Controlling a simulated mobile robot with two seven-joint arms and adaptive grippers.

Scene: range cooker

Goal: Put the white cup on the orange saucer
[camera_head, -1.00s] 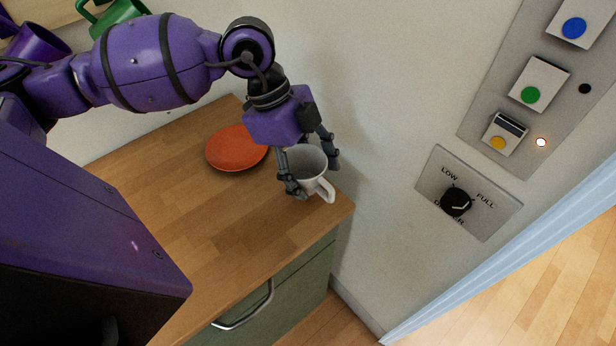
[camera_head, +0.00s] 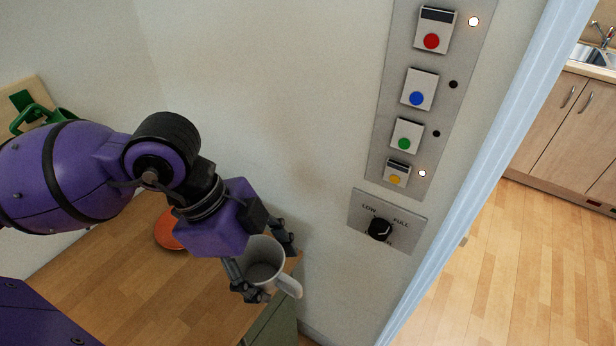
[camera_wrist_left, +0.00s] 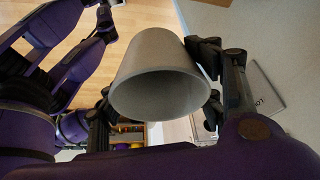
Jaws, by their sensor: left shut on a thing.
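The white cup (camera_head: 262,272) is in the fingers of my left gripper (camera_head: 268,268), near the front right corner of the wooden counter. Its handle points to the lower right. The left gripper is shut on the cup, with a finger on either side. The cup's round mouth fills the middle of the left wrist view (camera_wrist_left: 160,92). The orange saucer (camera_head: 168,236) lies on the counter to the left of the cup, partly hidden behind my left wrist. The cup is apart from the saucer. I cannot tell how high it is above the counter.
The wooden counter (camera_head: 110,290) is clear around its middle. A wall rises behind it, with a panel of coloured buttons (camera_head: 404,134) and a black knob (camera_head: 379,230) to the right. A green object (camera_head: 42,118) stands at the far left. Open floor lies right.

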